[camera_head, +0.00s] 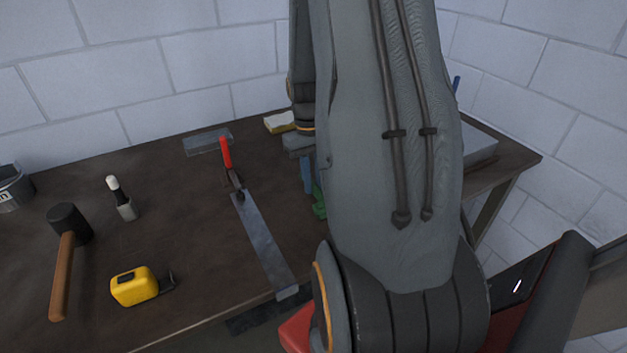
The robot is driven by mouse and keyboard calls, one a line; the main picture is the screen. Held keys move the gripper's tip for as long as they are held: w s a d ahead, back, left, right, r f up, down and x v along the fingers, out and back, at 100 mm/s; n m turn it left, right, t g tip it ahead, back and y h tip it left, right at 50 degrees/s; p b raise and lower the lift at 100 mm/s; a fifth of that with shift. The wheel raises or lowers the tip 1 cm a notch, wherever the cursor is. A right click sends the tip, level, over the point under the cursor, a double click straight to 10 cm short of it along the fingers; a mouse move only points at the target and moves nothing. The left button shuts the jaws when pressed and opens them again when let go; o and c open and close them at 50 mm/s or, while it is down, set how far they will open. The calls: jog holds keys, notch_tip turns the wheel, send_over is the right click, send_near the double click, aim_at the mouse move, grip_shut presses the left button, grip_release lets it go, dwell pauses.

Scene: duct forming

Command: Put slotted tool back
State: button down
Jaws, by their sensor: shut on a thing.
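My gripper (300,146) is partly in view over the back of the bench, left of my large grey arm link. It is shut on a narrow blue thing (307,174) that hangs below it. Most of this thing is hidden behind my arm, so I cannot tell whether it has a slot. A green piece (319,201) shows just below it; I cannot tell whether the two are joined. A red-handled tool (227,158) lies on the bench, its lower end at the top of a long grey metal strip (264,243).
The dark bench (180,265) holds a mallet (65,262), a yellow tape measure (134,287), a black-and-white marker-like item (122,198), a grey container (13,187), a flat metal plate (208,142) and a yellow-white sponge-like block (280,122). Brick walls stand behind.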

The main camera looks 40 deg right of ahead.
jog(key=shift+f, duration=0.45)
jog(key=c, duration=1.6)
grip_release()
notch_tip(320, 180, up, 12)
jog(key=w+b, duration=0.2)
jog(key=s+a+f+n+t, duration=0.1)
jog(key=s+a, duration=0.1)
jog(key=a, duration=0.6)
jog(key=s+a+f+t, duration=0.1)
jog(key=s+a+f, duration=0.1)
jog(key=a, duration=0.6)
jog(key=s+a+f+n, duration=0.1)
jog(key=s+a, duration=0.1)
jog(key=a, duration=0.7)
jog(key=shift+s+f+n+t, duration=0.3)
jog(key=shift+s+t, duration=0.1)
